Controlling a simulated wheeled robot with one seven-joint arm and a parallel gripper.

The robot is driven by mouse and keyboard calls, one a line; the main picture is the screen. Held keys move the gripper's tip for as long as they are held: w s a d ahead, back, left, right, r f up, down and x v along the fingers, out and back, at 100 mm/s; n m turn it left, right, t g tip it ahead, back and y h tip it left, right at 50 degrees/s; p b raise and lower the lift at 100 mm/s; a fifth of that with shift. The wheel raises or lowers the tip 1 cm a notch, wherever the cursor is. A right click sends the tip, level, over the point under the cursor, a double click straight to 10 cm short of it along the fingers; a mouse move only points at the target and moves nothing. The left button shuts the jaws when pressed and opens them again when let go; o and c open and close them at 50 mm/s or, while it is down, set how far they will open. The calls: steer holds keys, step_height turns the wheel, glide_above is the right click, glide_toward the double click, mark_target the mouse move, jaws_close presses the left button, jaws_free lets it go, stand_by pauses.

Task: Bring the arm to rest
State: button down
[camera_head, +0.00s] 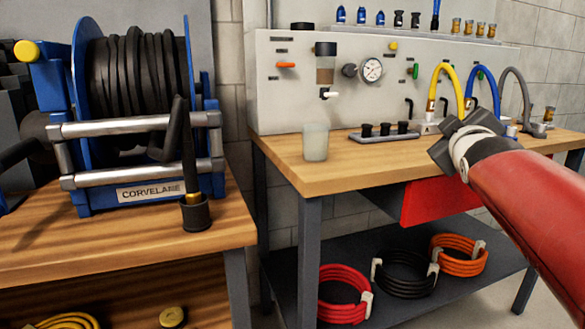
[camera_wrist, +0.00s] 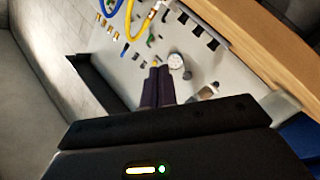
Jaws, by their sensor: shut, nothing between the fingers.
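My red arm (camera_head: 530,205) reaches in from the right in the head view, in front of the right-hand workbench. Its pale wrist ring and dark end show in front of the bench's front edge. In the wrist view my gripper (camera_wrist: 159,70) shows two dark fingers side by side, closed together with nothing between them. The fingertips point toward the grey panel, and the wrist view is tilted. In the head view the fingers cannot be made out clearly.
The workbench (camera_head: 345,174) carries a frosted cup (camera_head: 316,142), a small rack (camera_head: 385,132) and yellow, blue and grey hoses. A gauge (camera_head: 372,69) is on the grey panel (camera_head: 290,105) behind. A blue hose reel (camera_head: 130,100) stands left. Coiled hoses lie on the lower shelf (camera_head: 400,303).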

steer(key=s+a+f+m+g+y, duration=0.1)
steer(key=s+a+f+g, duration=0.3)
steer(key=s+f, duration=0.4)
steer(key=s+a+f+m+g+y+p, duration=0.1)
steer(key=s+a+f+m+g+y, duration=0.1)
steer(key=s+a+f, duration=0.3)
steer(key=s+a+f+m+g+y, duration=0.1)
steer(key=s+a+f+m+g, duration=0.2)
steer(key=s+f, duration=1)
step_height(320, 180, down, 2)
steer(key=a+g, duration=0.2)
steer(key=shift+s+a+f+m+g+y+p, duration=0.2)
steer(key=shift+m+g+y+p, duration=0.1)
steer(key=shift+m, duration=0.1)
steer(key=c, duration=2.1)
jaws_free()
